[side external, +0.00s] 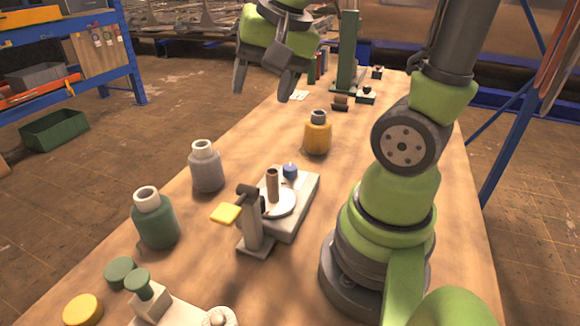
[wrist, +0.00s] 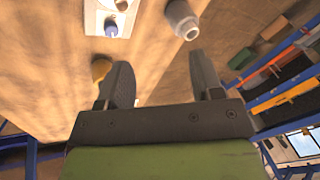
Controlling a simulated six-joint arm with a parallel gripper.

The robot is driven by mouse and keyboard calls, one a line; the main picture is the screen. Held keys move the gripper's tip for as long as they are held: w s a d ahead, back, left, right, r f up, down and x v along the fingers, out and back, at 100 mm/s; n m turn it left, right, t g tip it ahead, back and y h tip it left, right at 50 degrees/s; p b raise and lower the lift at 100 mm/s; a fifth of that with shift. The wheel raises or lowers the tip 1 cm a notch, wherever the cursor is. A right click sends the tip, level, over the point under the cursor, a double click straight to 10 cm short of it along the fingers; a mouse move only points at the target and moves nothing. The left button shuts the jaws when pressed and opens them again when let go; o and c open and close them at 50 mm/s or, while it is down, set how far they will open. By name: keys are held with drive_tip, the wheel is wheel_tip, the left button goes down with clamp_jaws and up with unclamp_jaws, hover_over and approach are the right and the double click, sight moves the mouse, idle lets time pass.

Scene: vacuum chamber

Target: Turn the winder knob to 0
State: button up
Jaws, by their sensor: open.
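The winder (side external: 291,221) is a pale block on the table with a round white plate and an upright brown spool (side external: 272,185). A small blue knob (side external: 290,171) sits at its far end. In the wrist view the blue knob (wrist: 111,28) shows near the top edge, on the pale winder base (wrist: 95,20). Its markings are too small to read. My gripper (side external: 263,88) is open and empty, high above the table and well beyond the knob. In the wrist view my gripper (wrist: 161,65) shows two spread dark fingers, apart from the knob.
A mustard bottle (side external: 318,137) stands beyond the winder. A grey bottle (side external: 206,170) and a green bottle (side external: 155,220) stand to its left. A dark stand with a yellow tab (side external: 226,213) is close in front. A green column (side external: 347,55) stands at the back.

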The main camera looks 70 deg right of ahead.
drive_tip(key=w+d+f+m+g, duration=0.2)
drive_tip(key=d+f+m, duration=0.2)
drive_tip(key=d+f, duration=0.15)
drive_tip(key=m+g, duration=0.2)
drive_tip(key=m, duration=0.3)
hover_over(290, 167)
wheel_tip(290, 167, down, 7)
drive_tip(key=shift+d+f, duration=0.1)
drive_tip(key=shift+f, duration=0.6)
wheel_tip(290, 167, down, 9)
drive_tip(key=c, duration=0.9)
